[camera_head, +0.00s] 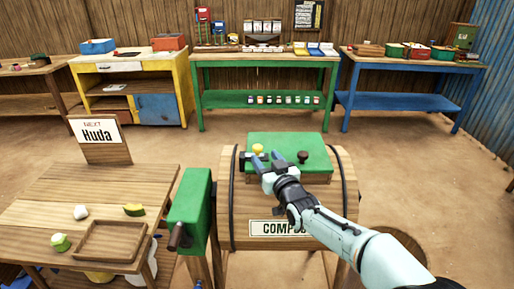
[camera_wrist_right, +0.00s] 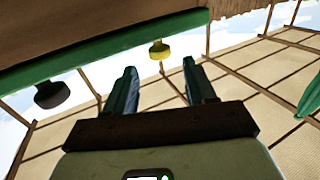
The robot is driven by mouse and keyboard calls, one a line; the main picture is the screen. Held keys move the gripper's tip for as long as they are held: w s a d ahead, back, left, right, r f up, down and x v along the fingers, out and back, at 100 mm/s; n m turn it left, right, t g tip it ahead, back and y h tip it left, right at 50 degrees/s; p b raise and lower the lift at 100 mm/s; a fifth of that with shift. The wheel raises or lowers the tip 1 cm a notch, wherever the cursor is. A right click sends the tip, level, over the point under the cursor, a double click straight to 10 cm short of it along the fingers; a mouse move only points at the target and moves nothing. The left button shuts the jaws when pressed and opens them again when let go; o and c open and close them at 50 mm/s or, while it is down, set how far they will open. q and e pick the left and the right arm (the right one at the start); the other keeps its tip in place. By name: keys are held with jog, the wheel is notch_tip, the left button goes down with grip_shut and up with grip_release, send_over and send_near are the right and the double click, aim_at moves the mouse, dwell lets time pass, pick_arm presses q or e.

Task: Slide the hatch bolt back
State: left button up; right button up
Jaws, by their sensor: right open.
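A wooden compost barrel (camera_head: 240,205) stands in the middle of the head view, with a green hatch (camera_head: 285,140) on top. A yellow knob (camera_head: 258,149), which looks like the bolt's, sits at the hatch's left side by a dark fitting. A dark knob (camera_head: 303,156) stands further right on the hatch. My right gripper (camera_head: 266,160) is open and empty, just in front of the yellow knob. In the right wrist view, the yellow knob (camera_wrist_right: 159,50) shows beyond and between the open fingertips (camera_wrist_right: 160,70); contact is not visible. My left gripper is not in view.
A green box with a crank (camera_head: 190,210) stands at the barrel's left. Workbenches line the back wall; the floor between is clear.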

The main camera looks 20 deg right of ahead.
aim_at(259, 150)
jog(key=w, duration=0.7)
jog(key=shift+a+p, duration=0.4)
